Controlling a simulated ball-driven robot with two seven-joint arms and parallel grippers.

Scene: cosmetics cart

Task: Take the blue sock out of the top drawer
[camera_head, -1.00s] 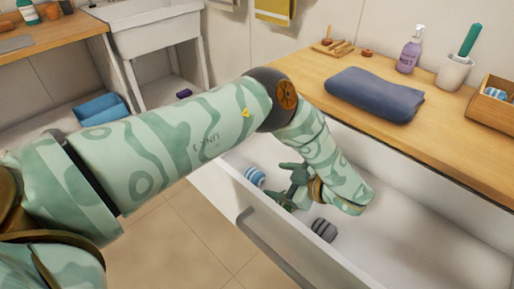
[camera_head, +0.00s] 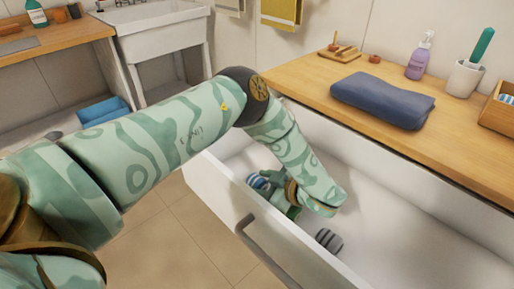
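A grey and dark striped sock (camera_head: 328,240) lies apart from the gripper, nearer the front panel. My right gripper is not in view.
The drawer front with its grey handle (camera_head: 268,252) stands out from the wooden counter (camera_head: 300,82). A folded navy towel (camera_head: 382,99), a purple bottle (camera_head: 420,58) and a white cup (camera_head: 464,78) stand on it. The drawer's right part is empty.

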